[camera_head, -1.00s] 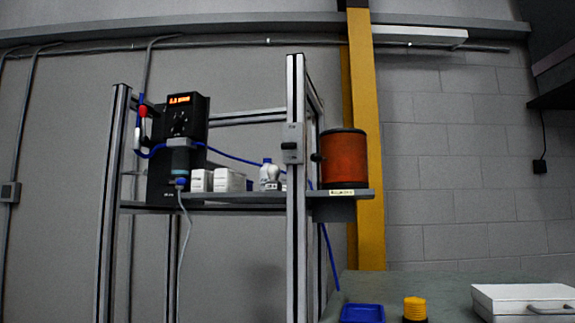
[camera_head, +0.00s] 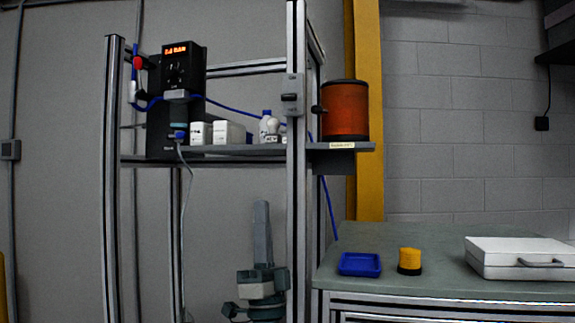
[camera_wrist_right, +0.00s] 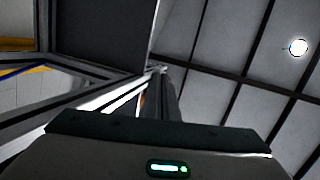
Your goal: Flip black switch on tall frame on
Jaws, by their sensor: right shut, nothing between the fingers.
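The tall frame (camera_head: 112,190) is made of metal posts with a shelf. On its right front post is a grey switch box (camera_head: 292,84) with a small black switch (camera_head: 290,97); its on or off position is too small to tell. My right gripper (camera_head: 261,206) points up below the shelf, left of the post and well below the switch. Its fingers are shut and empty. The right wrist view looks up past the gripper (camera_wrist_right: 165,90) along the frame (camera_wrist_right: 110,97); the switch cannot be made out there. My left gripper is not in view.
The shelf (camera_head: 230,152) carries a black unit with a lit display (camera_head: 175,70), white boxes and an orange cylinder (camera_head: 345,110). A bench (camera_head: 430,235) at right holds a blue tray (camera_head: 360,264), a yellow-topped part (camera_head: 409,260) and a white case (camera_head: 518,258).

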